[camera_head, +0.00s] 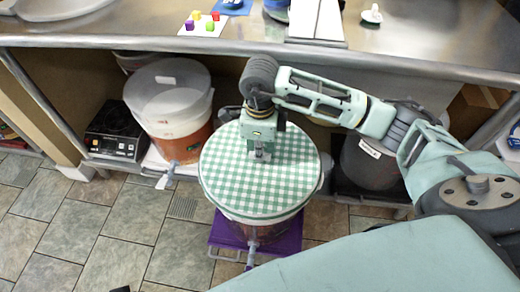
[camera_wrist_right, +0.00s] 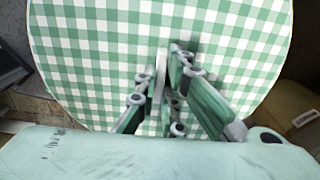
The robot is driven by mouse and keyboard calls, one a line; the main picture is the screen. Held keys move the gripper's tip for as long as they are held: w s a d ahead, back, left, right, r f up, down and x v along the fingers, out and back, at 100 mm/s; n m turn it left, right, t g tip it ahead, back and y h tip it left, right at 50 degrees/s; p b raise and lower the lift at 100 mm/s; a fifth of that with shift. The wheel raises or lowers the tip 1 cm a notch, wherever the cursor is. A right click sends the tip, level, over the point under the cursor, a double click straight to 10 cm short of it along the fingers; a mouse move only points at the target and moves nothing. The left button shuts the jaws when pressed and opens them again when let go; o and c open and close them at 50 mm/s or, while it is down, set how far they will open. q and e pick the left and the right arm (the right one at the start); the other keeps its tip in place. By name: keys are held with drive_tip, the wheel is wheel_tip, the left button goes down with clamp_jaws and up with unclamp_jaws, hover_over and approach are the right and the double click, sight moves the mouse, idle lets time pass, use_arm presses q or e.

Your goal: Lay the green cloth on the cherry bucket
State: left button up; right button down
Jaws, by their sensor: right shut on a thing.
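The green checked cloth (camera_head: 232,178) lies flat and round over the top of a bucket (camera_head: 262,230) that stands on a purple base. The bucket is taken to be the cherry bucket, though I cannot read a label; its reddish wall shows below the cloth. My right gripper (camera_head: 262,155) points down at the middle of the cloth. In the right wrist view its fingers (camera_wrist_right: 160,90) are close around a small pale upright piece at the cloth's centre. The cloth (camera_wrist_right: 95,50) fills most of that view. My left gripper is not in view.
A lidded bucket with orange contents (camera_head: 172,115) stands on the lower shelf to the left, beside a black hot plate (camera_head: 117,130). A dark bucket (camera_head: 370,163) stands to the right. The steel counter (camera_head: 140,35) runs above the shelf. Tiled floor (camera_head: 110,235) is free at left.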

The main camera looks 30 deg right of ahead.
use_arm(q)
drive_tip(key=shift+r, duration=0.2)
use_arm(e)
drive_tip(key=shift+f, duration=0.1)
idle(0.6)
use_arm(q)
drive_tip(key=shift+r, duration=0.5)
use_arm(e)
drive_tip(key=shift+f, duration=0.1)
use_arm(q)
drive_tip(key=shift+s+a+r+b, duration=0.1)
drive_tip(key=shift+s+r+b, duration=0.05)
drive_tip(key=shift+b, duration=0.15)
idle(0.4)
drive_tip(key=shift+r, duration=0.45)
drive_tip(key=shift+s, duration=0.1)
idle(0.3)
use_arm(e)
drive_tip(key=shift+f, duration=0.1)
